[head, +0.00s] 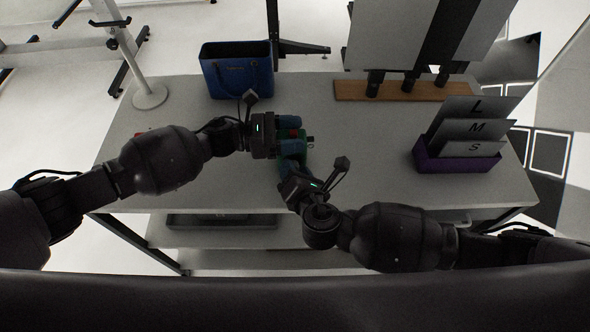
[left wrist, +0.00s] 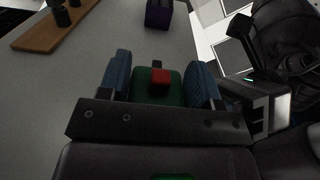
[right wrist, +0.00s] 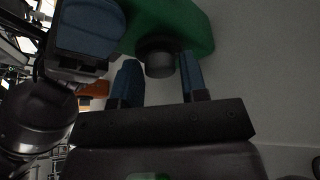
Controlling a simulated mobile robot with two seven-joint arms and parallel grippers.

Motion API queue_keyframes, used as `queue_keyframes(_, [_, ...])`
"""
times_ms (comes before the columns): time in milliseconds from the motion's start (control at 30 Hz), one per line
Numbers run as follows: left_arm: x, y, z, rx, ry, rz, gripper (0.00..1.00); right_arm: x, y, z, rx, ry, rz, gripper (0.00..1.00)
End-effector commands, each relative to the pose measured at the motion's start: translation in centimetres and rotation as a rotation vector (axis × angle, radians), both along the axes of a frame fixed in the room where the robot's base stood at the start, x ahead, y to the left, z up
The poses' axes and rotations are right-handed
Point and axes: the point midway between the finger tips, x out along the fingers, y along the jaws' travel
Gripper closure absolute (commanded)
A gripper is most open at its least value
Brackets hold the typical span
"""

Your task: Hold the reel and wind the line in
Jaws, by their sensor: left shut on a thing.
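The reel (head: 303,134) is a green body with a red part on it, above the table. My left gripper (head: 290,134) is shut on the reel's green body, which also shows between the blue fingers in the left wrist view (left wrist: 145,90). My right gripper (head: 289,168) is just below the reel in the head view. In the right wrist view, a black round knob (right wrist: 158,60) sticks out from the green body (right wrist: 185,25). The right fingers (right wrist: 160,80) are apart, with the knob at the gap between their tips. The line cannot be made out.
A blue bag (head: 236,75) and a lamp-like stand (head: 150,97) are at the table's back left. A wooden board (head: 400,92) with dark pegs is at the back right, and a purple holder (head: 455,163) with lettered cards stands at the right.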

Motion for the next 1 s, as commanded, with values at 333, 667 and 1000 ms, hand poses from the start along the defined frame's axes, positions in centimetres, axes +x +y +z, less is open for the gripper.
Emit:
queue_keyframes(333, [-0.03,0.03,-0.11,0.002,0.001,0.000,0.70,-0.04,0.00,-0.01,-0.005,0.000,0.000,0.93])
queue_keyframes(667, [-0.01,0.04,-0.11,0.002,0.001,0.001,0.70,-0.06,0.16,0.08,-0.128,-0.006,0.000,0.93])
queue_keyframes(1000, [0.00,0.05,-0.11,0.002,0.001,0.001,0.70,-0.05,0.35,0.16,-0.395,-0.020,0.000,0.93])
